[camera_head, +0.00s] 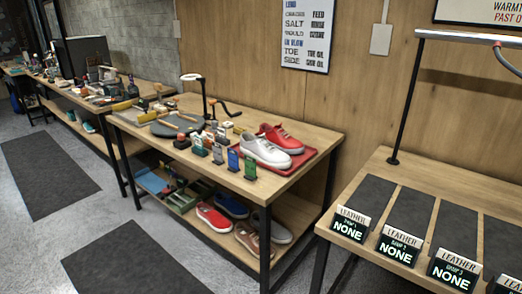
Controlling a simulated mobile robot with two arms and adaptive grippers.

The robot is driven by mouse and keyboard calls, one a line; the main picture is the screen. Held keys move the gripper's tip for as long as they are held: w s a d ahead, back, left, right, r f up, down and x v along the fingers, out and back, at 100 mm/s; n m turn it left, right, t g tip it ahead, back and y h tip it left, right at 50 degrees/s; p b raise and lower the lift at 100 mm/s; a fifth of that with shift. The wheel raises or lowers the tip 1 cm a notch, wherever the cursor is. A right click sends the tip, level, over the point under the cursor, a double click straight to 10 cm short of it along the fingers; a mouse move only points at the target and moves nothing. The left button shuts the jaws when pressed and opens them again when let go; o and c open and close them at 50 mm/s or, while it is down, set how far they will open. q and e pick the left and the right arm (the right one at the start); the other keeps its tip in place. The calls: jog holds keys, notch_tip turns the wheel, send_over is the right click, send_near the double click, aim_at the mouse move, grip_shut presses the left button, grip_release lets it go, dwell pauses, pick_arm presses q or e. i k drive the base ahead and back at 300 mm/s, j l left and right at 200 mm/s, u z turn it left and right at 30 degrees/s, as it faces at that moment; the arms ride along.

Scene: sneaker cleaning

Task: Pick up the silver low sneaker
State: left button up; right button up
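A pale white-silver low sneaker (265,152) sits on a red tray (309,161) at the right end of the middle table, beside a red sneaker (281,137) that is partly behind it. A grey low shoe (277,231) stands on the shelf under that table, partly hidden by the table leg. I cannot tell from colour alone which of the two is the silver one. Neither of my grippers is in view.
The middle table (323,139) also holds small bottles, stands and a lamp (204,95). Its lower shelf (290,211) holds a red shoe (214,217), a blue shoe (232,205) and a brownish shoe (251,240). Another bench (376,164) with dark mats and "NONE" signs stands right.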

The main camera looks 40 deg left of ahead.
aim_at(259, 148)
jog(key=u, duration=1.25)
jog(key=i+j, duration=0.1)
jog(key=i, duration=0.3)
jog(key=i+j, duration=0.15)
jog(key=i, duration=0.3)
